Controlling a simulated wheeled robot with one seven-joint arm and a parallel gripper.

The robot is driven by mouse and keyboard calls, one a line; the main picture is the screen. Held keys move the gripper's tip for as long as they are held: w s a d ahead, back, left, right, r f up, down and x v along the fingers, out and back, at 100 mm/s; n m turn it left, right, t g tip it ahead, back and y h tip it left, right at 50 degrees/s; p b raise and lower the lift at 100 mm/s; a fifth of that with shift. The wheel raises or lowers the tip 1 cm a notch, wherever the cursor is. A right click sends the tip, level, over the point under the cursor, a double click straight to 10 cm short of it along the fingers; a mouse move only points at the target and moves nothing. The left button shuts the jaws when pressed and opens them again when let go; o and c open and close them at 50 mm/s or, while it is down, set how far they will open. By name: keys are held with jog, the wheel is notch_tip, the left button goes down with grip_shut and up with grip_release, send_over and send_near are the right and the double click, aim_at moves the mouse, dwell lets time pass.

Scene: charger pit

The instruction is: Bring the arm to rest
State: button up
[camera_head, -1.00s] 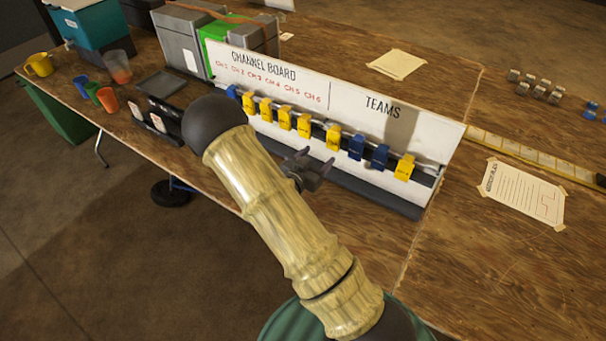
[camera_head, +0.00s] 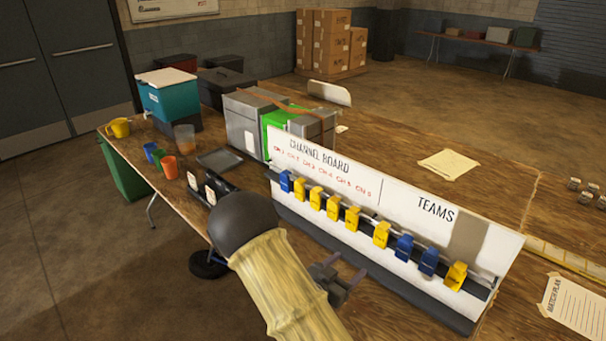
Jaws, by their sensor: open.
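My arm rises from the bottom of the head view, with a bamboo-look link and a dark round joint. My gripper (camera_head: 341,276) shows just right of that joint, partly hidden behind the link. Its dark fingers are apart and nothing shows between them. It is in front of the channel board (camera_head: 345,177), a white panel with a rail of yellow clips (camera_head: 332,207) and blue clips (camera_head: 404,246). I cannot tell its exact gap to the board.
The wooden table (camera_head: 400,150) also holds grey and green boxes (camera_head: 276,119), a teal drink cooler (camera_head: 168,95), several cups (camera_head: 169,167), a dark tray (camera_head: 219,160) and paper sheets (camera_head: 448,164). A green bin (camera_head: 123,174) stands at the left.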

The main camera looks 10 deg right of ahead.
jog(key=s+a+r+n+g+y+p, duration=0.1)
jog(key=s+a+r+n+g+y, duration=0.15)
jog(key=y, duration=0.35)
jog(key=s+a+r+n+g+y+p, duration=0.1)
jog(key=a+r+n+y, duration=0.25)
jog(key=y, duration=0.25)
jog(key=s+d+r+n+g+y+p, duration=0.1)
jog(key=s+r+n+g, duration=0.3)
jog(key=s, duration=0.8)
jog(key=shift+s+d+r, duration=0.25)
jog(key=shift+r, duration=0.15)
